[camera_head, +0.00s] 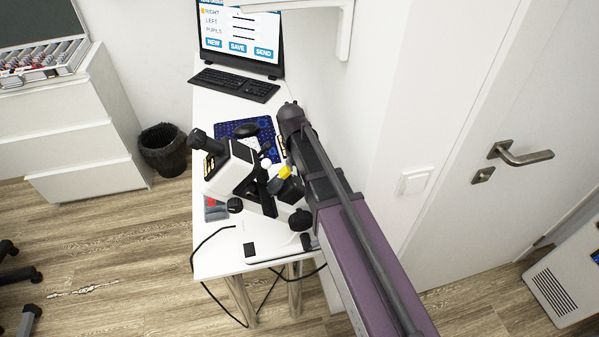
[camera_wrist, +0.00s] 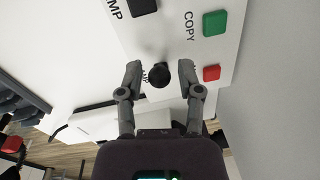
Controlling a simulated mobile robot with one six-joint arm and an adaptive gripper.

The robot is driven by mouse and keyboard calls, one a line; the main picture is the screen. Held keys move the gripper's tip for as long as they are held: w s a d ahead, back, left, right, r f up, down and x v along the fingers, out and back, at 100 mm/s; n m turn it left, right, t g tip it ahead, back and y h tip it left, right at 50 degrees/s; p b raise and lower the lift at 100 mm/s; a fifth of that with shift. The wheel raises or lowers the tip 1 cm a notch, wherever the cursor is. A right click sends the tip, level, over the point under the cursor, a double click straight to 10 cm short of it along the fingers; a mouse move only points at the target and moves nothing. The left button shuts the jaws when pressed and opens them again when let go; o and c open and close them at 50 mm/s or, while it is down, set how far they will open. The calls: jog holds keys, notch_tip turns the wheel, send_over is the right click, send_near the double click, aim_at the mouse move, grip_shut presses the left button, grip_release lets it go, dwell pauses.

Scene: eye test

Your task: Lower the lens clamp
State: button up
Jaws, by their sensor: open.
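The lens instrument (camera_head: 232,172), a white body with a black eyepiece, stands on the narrow white desk (camera_head: 222,262) in the head view. In the wrist view, its white panel (camera_wrist: 178,40) carries a round black knob (camera_wrist: 159,76) with a label partly hidden by a finger; letters like "MP" show. A second black control (camera_wrist: 143,6) at the top edge has a cut-off label ending in "MP". My gripper (camera_wrist: 160,72) is open, its two fingertips on either side of the round knob in the picture. I see no contact. In the head view I cannot make out the fingers clearly.
A green button (camera_wrist: 215,23) marked "COPY" and a red button (camera_wrist: 211,73) sit right of the knob. A keyboard (camera_head: 234,84) and a screen (camera_head: 240,36) stand behind the instrument. The wall is close on the desk's right; a bin (camera_head: 164,150) stands left.

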jog(key=shift+f+b, duration=0.35)
jog(key=shift+f, duration=0.25)
grip_shut()
jog(key=shift+s+d, duration=0.1)
jog(key=shift+s+d+r+t, duration=0.1)
jog(key=shift+s+t, duration=0.25)
jog(key=shift+t, duration=0.25)
jog(key=shift+s+r+t+y, duration=0.1)
jog(key=shift+t+y, duration=0.2)
jog(key=shift+t, duration=0.5)
